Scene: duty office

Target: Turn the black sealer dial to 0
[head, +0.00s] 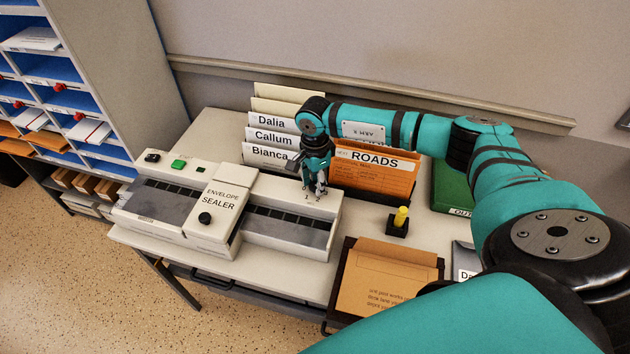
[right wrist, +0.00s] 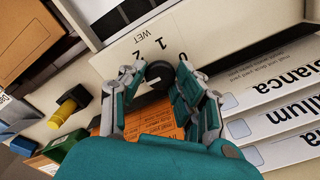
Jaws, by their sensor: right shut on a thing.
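The envelope sealer (head: 222,192) is a long pale machine on the table. The black sealer dial (right wrist: 157,75) shows in the right wrist view between my fingertips, beside the printed numbers 0, 1, 2 and the word WET. A short pale mark shows on the dial; I cannot tell surely which number it faces. My right gripper (right wrist: 160,72) is shut on the dial, a finger on each side. In the head view my right gripper (head: 316,187) is at the sealer's right end, and its fingers hide the dial. My left gripper is not in view.
Upright folders, including an orange ROADS folder (head: 373,172), stand just behind the gripper. A yellow-topped black stamp (head: 398,222) and a tray with brown envelopes (head: 385,280) lie to the right. Another black knob (head: 204,218) sits on the sealer's cover.

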